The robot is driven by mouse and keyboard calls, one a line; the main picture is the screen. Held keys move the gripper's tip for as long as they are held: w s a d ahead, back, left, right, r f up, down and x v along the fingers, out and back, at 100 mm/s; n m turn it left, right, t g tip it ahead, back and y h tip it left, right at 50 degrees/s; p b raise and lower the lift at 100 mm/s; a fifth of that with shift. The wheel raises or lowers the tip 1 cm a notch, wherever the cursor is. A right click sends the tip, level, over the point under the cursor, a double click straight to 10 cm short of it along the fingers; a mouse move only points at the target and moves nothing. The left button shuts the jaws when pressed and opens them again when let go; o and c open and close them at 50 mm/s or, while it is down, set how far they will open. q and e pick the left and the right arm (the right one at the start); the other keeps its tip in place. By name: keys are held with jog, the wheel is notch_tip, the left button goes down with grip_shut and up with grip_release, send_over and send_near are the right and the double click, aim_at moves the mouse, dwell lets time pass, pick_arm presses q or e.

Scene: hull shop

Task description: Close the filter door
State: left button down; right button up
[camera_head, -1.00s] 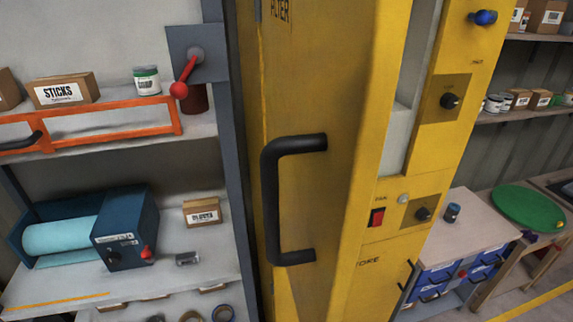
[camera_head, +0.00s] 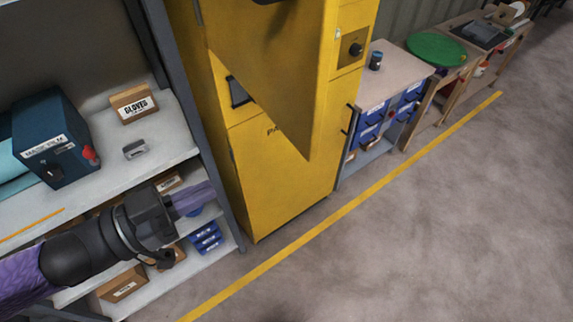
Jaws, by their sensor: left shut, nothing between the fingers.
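The filter door (camera_head: 282,65) is the large yellow panel on the tall yellow cabinet (camera_head: 285,175). It stands open, swung out toward me, and its lower corner hangs in front of the cabinet. My left gripper (camera_head: 200,197) is shut and empty. It is low on the left, in front of the lower shelves, below and left of the door and apart from it. My right gripper is not in view.
A grey shelf unit (camera_head: 180,140) with boxes and a dark blue machine (camera_head: 50,138) stands on the left, close to my left arm. A workbench (camera_head: 385,75) with blue drawers is right of the cabinet. The grey floor (camera_head: 430,230) at the right is clear.

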aim_at(299, 143)
pick_arm(q)
jog(key=p+x, duration=0.2)
jog(key=x, duration=1.1)
jog(key=shift+w+r, duration=0.1)
jog(key=shift+w, duration=0.1)
jog(key=shift+w+d, duration=0.15)
jog(key=shift+d, duration=0.05)
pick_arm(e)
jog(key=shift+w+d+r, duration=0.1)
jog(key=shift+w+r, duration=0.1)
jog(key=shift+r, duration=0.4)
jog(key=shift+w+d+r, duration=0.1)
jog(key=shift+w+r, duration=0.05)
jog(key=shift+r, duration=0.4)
pick_arm(q)
jog(key=shift+d, duration=0.1)
